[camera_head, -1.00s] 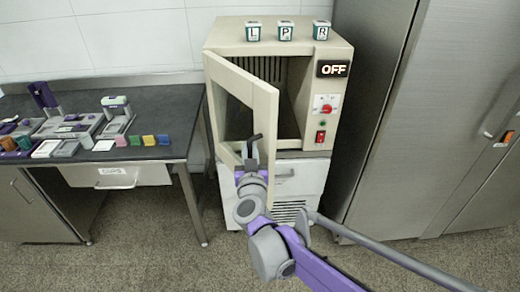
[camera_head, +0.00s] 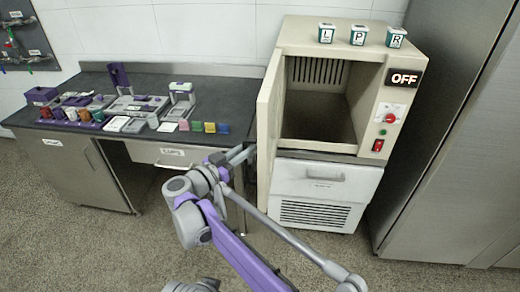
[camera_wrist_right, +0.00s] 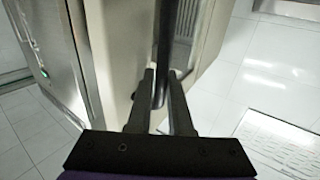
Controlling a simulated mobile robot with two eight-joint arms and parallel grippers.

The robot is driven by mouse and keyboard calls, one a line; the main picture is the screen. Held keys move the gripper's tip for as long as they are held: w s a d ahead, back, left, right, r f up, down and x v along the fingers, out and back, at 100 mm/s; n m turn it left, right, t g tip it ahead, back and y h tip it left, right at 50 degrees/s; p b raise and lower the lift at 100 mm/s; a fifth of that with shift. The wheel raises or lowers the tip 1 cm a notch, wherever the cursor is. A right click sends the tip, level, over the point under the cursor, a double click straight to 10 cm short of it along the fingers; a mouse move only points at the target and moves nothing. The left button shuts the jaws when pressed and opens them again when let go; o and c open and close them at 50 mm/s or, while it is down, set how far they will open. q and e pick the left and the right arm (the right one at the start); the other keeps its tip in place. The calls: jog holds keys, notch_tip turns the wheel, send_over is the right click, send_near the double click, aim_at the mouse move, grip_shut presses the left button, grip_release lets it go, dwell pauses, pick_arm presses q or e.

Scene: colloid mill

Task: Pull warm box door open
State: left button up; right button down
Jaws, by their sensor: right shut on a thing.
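The warm box (camera_head: 335,35) is a cream cabinet with its front open and its empty inside showing. Its door (camera_head: 268,112) stands swung wide out on the left side, seen almost edge-on. My right gripper (camera_head: 247,152) is at the door's lower outer edge. In the right wrist view its two fingers (camera_wrist_right: 163,78) are on either side of a dark upright handle bar (camera_wrist_right: 162,40) beside the cream door panel (camera_wrist_right: 118,50). In the head view the handle is hidden by the door and gripper. My left gripper is not in view.
Three lettered cube boxes (camera_head: 358,35) stand on top of the warm box. A lit OFF display (camera_head: 404,78) and a red switch (camera_head: 378,145) are on its right front. A dark bench (camera_head: 225,100) with instruments is at left, close to the door. A steel cabinet (camera_head: 440,130) stands at right.

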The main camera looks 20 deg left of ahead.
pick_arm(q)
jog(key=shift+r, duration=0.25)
pick_arm(e)
jog(key=shift+w+a+m+g+h, duration=0.1)
jog(key=shift+a+m+g+h, duration=0.25)
jog(key=shift+a, duration=0.6)
jog(key=c, duration=0.8)
grip_release()
jog(key=shift+c, duration=0.2)
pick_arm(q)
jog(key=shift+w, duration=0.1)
